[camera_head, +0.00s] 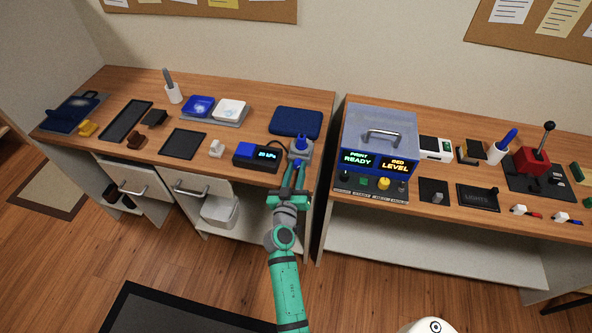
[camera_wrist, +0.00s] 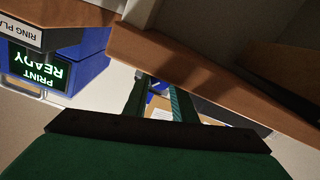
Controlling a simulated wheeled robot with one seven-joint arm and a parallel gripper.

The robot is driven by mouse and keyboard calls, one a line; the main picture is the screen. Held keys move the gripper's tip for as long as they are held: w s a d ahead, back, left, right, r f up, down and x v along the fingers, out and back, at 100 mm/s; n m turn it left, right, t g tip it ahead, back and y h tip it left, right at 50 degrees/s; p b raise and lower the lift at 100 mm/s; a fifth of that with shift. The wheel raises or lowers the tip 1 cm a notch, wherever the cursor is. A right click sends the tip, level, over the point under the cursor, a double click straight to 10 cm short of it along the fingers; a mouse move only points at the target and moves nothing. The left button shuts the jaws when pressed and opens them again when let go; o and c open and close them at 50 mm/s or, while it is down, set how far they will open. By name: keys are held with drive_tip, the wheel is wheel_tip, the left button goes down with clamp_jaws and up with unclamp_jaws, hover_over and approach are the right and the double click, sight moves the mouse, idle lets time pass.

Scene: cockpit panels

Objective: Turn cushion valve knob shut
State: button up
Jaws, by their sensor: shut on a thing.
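The valve knob (camera_head: 301,144) is blue and sits on a grey valve body (camera_head: 306,153) at the right front end of the left bench. My gripper (camera_head: 297,166) reaches up to it from the front, its fingers shut on the knob. In the wrist view, my gripper (camera_wrist: 160,90) shows two green fingers with a little blue between their tips; the bench edge hides most of the valve. The dark blue cushion (camera_head: 295,122) lies flat behind the valve. A black and blue gauge box (camera_head: 257,156) with a lit readout, too small to read surely, stands left of it.
A blue printer-like box (camera_head: 378,140) with lit panels stands on the right bench (camera_head: 330,205), across a narrow gap. The wooden bench edge (camera_wrist: 200,80) is close in the wrist view.

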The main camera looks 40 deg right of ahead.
drive_tip(key=shift+a+f, duration=0.1)
drive_tip(key=shift+f, duration=0.15)
drive_tip(key=o, duration=1)
drive_tip(key=shift+o, duration=0.2)
drive_tip(key=shift+s, duration=0.1)
drive_tip(key=shift+r, duration=0.1)
drive_tip(key=shift+s+a, duration=0.15)
drive_tip(key=shift+a, duration=0.05)
drive_tip(key=v, duration=1)
drive_tip(key=shift+s+r, duration=0.1)
drive_tip(key=shift+r, duration=0.05)
